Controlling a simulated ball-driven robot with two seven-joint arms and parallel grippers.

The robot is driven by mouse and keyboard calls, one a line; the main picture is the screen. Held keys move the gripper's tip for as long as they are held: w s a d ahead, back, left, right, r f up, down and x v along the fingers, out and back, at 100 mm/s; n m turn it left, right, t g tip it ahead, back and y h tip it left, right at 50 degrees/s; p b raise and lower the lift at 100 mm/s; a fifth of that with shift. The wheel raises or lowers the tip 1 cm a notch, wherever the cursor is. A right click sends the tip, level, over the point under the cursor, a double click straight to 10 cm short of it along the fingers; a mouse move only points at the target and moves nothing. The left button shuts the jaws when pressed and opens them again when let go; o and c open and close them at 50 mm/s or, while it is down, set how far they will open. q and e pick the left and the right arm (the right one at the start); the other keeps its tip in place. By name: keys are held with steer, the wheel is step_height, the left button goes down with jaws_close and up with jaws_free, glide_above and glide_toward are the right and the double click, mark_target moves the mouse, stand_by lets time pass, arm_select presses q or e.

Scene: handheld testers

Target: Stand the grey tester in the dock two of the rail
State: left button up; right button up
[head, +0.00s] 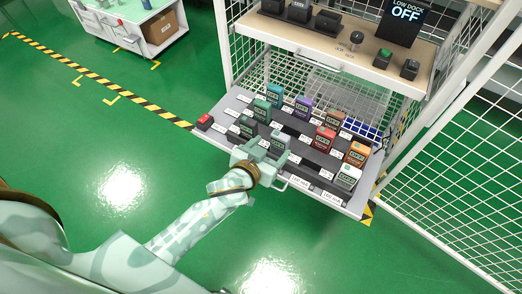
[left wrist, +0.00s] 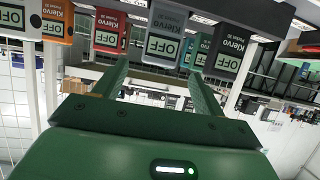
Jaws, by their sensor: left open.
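My left gripper (head: 268,149) is open and empty, just in front of the grey tester. In the left wrist view its two fingers (left wrist: 158,74) point towards the tester, one to each side of it; I cannot tell whether they touch it. I cannot make out which place is dock two. My right gripper is not in view.
More testers share the rack: teal (head: 274,94), purple (head: 303,106), orange (head: 357,153) and white (head: 347,176). A red item (head: 204,121) sits at its left corner. An upper shelf (head: 300,36) carries dark blocks and a "Low dock OFF" sign (head: 405,16). Wire mesh (head: 465,130) bounds the right.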

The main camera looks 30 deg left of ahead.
arm_select(q)
steer(key=p+v, duration=0.1)
steer(key=v, duration=0.2)
steer(key=shift+s, duration=0.15)
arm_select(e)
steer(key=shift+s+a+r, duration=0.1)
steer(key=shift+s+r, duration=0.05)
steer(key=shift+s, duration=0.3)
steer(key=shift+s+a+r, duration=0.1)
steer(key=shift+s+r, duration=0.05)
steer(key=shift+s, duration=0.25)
